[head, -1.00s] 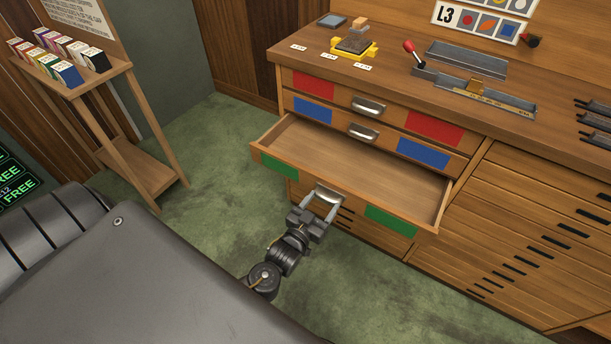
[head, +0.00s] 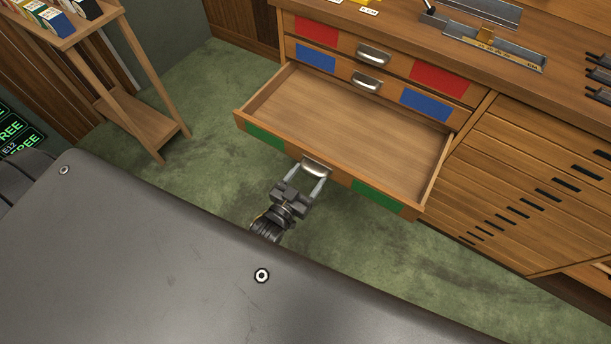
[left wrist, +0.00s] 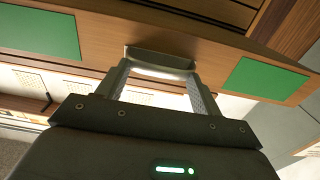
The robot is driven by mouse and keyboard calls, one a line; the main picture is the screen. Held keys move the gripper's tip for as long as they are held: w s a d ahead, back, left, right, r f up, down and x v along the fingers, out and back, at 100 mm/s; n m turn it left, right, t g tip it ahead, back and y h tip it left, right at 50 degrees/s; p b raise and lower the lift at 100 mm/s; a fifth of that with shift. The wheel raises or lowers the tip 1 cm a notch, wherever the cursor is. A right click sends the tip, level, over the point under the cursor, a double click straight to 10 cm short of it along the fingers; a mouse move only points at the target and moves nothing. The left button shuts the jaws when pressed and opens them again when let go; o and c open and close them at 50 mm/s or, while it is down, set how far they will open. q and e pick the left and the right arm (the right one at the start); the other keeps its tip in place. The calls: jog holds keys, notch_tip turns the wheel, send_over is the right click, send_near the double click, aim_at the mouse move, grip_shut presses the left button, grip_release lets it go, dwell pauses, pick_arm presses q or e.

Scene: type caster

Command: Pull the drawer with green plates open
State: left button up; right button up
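The drawer with green plates (head: 350,125) is pulled well out of the cabinet, and its empty wooden inside shows. Its front carries a left green plate (head: 264,137) and a right green plate (head: 378,195), with a metal handle (head: 316,166) between them. My left gripper (head: 313,173) is at this handle, one finger at each end of it. In the left wrist view the handle (left wrist: 160,66) spans between the fingertips, which appear to touch its ends. Both green plates also show there. My right gripper is not in view.
Above it, the blue-plate drawer (head: 368,84) and red-plate drawer (head: 373,54) are closed. A wooden stand (head: 140,120) with small boxes is at the left. Slatted drawers (head: 540,165) fill the right. Green floor lies clear in front of the cabinet.

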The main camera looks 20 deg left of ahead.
pick_arm(q)
jog(key=shift+o, duration=1.1)
jog(key=s+a, duration=0.1)
jog(key=s, duration=0.9)
jog(key=shift+s+a+b, duration=0.3)
jog(key=shift+s+b, duration=0.05)
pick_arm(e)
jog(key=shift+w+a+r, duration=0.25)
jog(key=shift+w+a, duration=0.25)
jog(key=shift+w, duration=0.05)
